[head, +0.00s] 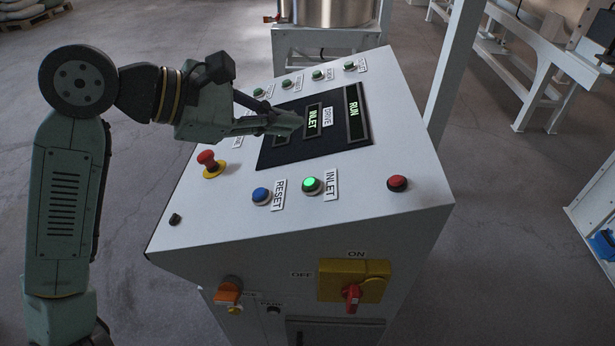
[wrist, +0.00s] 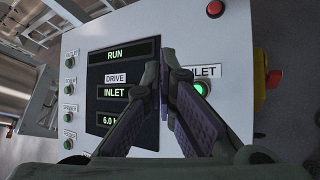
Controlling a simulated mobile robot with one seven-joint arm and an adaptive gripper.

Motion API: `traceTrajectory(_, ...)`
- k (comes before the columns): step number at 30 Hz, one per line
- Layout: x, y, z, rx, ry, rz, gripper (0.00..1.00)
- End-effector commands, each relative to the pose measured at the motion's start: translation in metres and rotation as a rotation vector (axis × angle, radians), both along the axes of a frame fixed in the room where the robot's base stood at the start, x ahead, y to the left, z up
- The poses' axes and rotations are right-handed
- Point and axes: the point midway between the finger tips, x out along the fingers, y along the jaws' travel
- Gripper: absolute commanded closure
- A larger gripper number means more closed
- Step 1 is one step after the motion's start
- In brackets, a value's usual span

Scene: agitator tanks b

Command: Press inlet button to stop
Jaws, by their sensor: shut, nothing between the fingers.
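The INLET button (head: 311,185) glows green on the sloped white control panel, beside its INLET label (head: 331,185). In the wrist view the green button (wrist: 200,88) shows partly behind my right finger. The display reads RUN (head: 353,110) and INLET (head: 313,119). My gripper (head: 298,120) is shut and empty, with its fingertips over the dark display in the head view, up and left of the green button. In the wrist view my gripper (wrist: 167,62) points toward the panel, its tips just left of the INLET label. No contact with the button shows.
A blue RESET button (head: 261,195) sits left of INLET and a red button (head: 397,183) to its right. A red mushroom button (head: 207,158) stands up at the panel's left. Several green buttons (head: 317,75) line the far edge. A yellow switch with red handle (head: 352,295) projects from the front.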

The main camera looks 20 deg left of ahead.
Motion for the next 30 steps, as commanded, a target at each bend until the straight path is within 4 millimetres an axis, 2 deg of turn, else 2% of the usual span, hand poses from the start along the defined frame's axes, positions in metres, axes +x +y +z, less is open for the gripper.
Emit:
traceTrajectory(7, 0.0, -0.001, -0.001, -0.002, -0.001, -0.001, 1.0)
traceTrajectory(11, 0.001, -0.004, -0.009, -0.002, -0.001, -0.001, 1.0)
traceTrajectory(24, 0.006, -0.022, -0.07, -0.003, -0.003, -0.002, 1.0)
traceTrajectory(30, 0.007, -0.027, -0.082, -0.003, -0.003, -0.002, 1.0)
